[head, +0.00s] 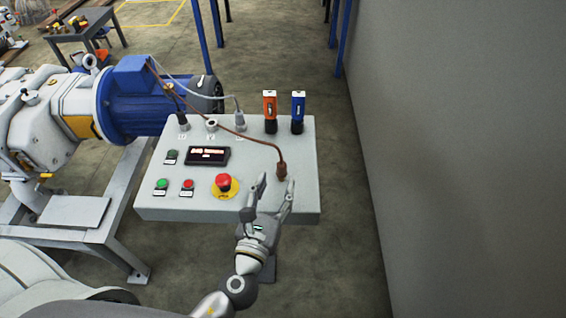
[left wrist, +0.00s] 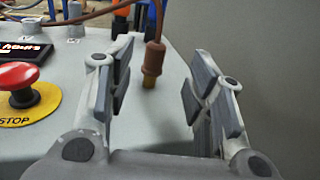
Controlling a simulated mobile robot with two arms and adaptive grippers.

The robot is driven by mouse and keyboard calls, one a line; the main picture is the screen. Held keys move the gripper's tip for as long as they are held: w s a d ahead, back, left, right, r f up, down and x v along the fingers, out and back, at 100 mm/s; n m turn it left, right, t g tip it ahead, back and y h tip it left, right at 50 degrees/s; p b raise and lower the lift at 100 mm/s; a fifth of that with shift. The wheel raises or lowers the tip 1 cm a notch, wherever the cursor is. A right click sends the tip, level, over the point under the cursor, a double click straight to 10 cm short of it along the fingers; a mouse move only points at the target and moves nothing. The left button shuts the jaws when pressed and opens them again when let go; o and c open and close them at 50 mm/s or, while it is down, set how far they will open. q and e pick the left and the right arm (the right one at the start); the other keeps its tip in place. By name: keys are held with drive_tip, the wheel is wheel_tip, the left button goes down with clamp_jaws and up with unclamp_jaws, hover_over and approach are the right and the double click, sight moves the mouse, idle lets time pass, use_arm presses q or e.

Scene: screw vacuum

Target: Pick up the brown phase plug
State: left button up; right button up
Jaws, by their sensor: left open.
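The brown phase plug (head: 281,171) stands on the right part of the grey control panel (head: 300,200), with its brown cable running up and left to the blue motor. In the left wrist view the plug (left wrist: 154,58) has a brown body and a brass-coloured tip, and it shows between and beyond my open fingers. My left gripper (head: 273,188) is open and empty at the panel's front right, just in front of the plug. It does not appear to touch the plug. I cannot tell whether the plug's tip rests on the panel. My right gripper is not in view.
The panel carries a red emergency stop button (head: 223,182), a small display (head: 207,156) and several sockets along the back. An orange device (head: 269,108) and a blue device (head: 298,108) stand at its back edge. A grey wall (head: 460,150) rises at right. The blue motor (head: 140,100) is at left.

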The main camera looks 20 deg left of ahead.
sight(282, 163)
use_arm(q)
drive_tip(key=shift+w+r, duration=0.25)
drive_tip(key=shift+w, duration=0.2)
drive_tip(key=shift+w+a+p, duration=0.1)
drive_tip(key=shift+w+p, duration=0.5)
drive_tip(key=shift+w, duration=0.55)
drive_tip(key=w, duration=0.1)
drive_tip(key=w+p, duration=0.1)
drive_tip(key=w, duration=0.1)
drive_tip(key=shift+w+a+r, duration=0.15)
drive_tip(key=shift+w+a, duration=0.05)
drive_tip(key=shift+w, duration=0.4)
drive_tip(key=c, duration=1)
clamp_jaws()
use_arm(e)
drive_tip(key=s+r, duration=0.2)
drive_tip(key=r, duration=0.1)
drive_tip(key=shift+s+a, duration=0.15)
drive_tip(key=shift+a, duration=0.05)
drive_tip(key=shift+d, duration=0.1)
